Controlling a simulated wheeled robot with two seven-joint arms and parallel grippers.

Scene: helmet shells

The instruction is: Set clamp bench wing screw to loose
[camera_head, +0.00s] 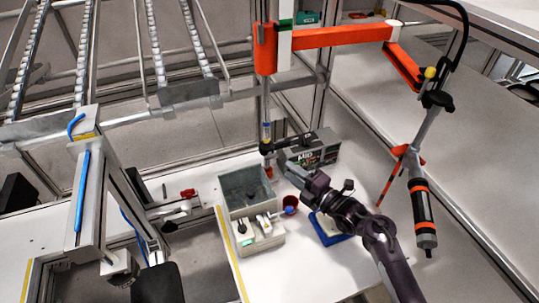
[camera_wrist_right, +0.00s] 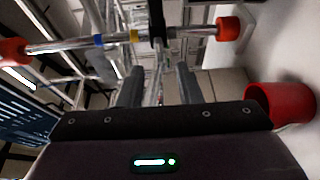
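My right gripper (camera_head: 272,149) is beside the upright metal post (camera_head: 267,130) near the middle of the head view. In the wrist view its two grey fingers (camera_wrist_right: 159,86) stand apart, with nothing clearly held between them. That view shows the post (camera_wrist_right: 75,44) crossing beyond the fingers, with blue and yellow bands, red ends and a black fitting (camera_wrist_right: 157,22). A small red part (camera_head: 188,193) lies by a metal clamp-like piece (camera_head: 172,211) on the left of the bench. I cannot tell for certain which part is the wing screw. My left gripper is not visible.
A grey box (camera_head: 318,150) stands behind my right gripper. An orange arm (camera_head: 335,37) carries a hanging tool (camera_head: 421,214) at right.

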